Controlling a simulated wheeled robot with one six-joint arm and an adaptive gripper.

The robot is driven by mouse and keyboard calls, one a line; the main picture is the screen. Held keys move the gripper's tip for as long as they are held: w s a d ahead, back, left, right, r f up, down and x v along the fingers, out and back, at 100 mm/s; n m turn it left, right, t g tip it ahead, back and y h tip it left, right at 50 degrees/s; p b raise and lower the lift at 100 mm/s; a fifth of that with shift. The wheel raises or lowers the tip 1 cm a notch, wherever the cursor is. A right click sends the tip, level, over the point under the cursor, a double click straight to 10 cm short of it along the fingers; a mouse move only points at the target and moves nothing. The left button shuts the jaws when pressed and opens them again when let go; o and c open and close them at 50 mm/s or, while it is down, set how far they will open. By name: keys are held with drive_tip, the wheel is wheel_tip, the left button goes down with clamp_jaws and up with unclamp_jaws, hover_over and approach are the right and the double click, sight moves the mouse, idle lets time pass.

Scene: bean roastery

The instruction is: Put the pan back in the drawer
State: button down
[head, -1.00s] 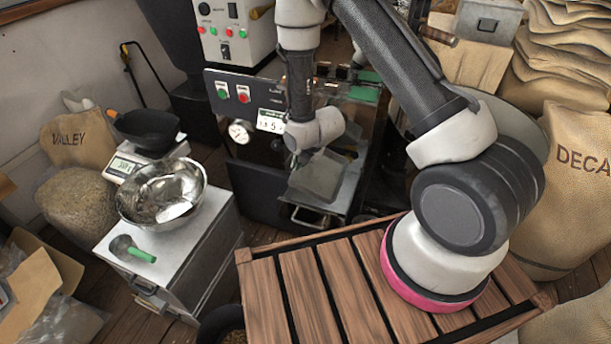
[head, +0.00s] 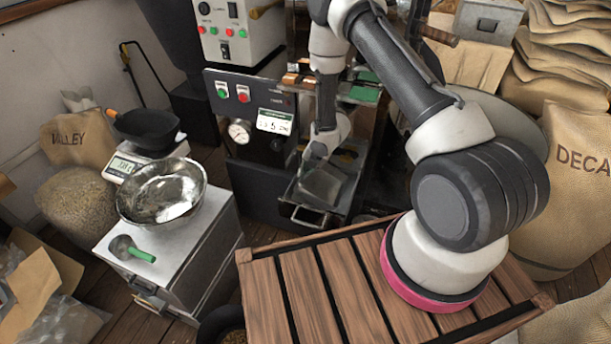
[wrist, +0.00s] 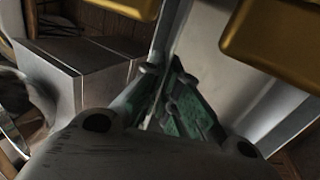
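The pan (head: 324,187) is a shallow grey metal pan at the front of the roasting machine. It sits tilted over or partly within the pulled-out dark drawer (head: 312,221), which has a bar handle on its front. My gripper (head: 309,163) reaches down to the pan's left upper edge. In the wrist view, my gripper's green-padded fingers (wrist: 172,100) come close together at the edge of a pale grey sheet, apparently the pan (wrist: 245,65). The fingers look closed on it. Whether the pan touches the drawer's floor cannot be told.
The roaster's front panel (head: 250,105) stands behind the drawer. Left is a white cabinet (head: 205,240) with a shiny bowl (head: 162,190) and green-handled scoop (head: 132,250). A slatted wooden table (head: 315,290) lies in front. A DECAF sack (head: 570,175) stands right.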

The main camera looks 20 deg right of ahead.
drive_tip(key=shift+w+d, duration=0.2)
drive_tip(key=shift+d, duration=0.05)
drive_tip(key=shift+a+f, duration=0.1)
drive_tip(key=shift+f, duration=1.25)
drive_tip(key=shift+f, duration=0.1)
drive_tip(key=c, duration=1.6)
unclamp_jaws()
drive_tip(key=shift+c, duration=0.2)
drive_tip(key=v, duration=0.5)
drive_tip(key=shift+r, duration=0.3)
drive_tip(key=s+d, duration=0.2)
drive_tip(key=d, duration=0.1)
drive_tip(key=s+d, duration=0.2)
drive_tip(key=d, duration=0.1)
drive_tip(key=s+d, duration=0.3)
drive_tip(key=d, duration=0.1)
drive_tip(key=shift+f, duration=0.2)
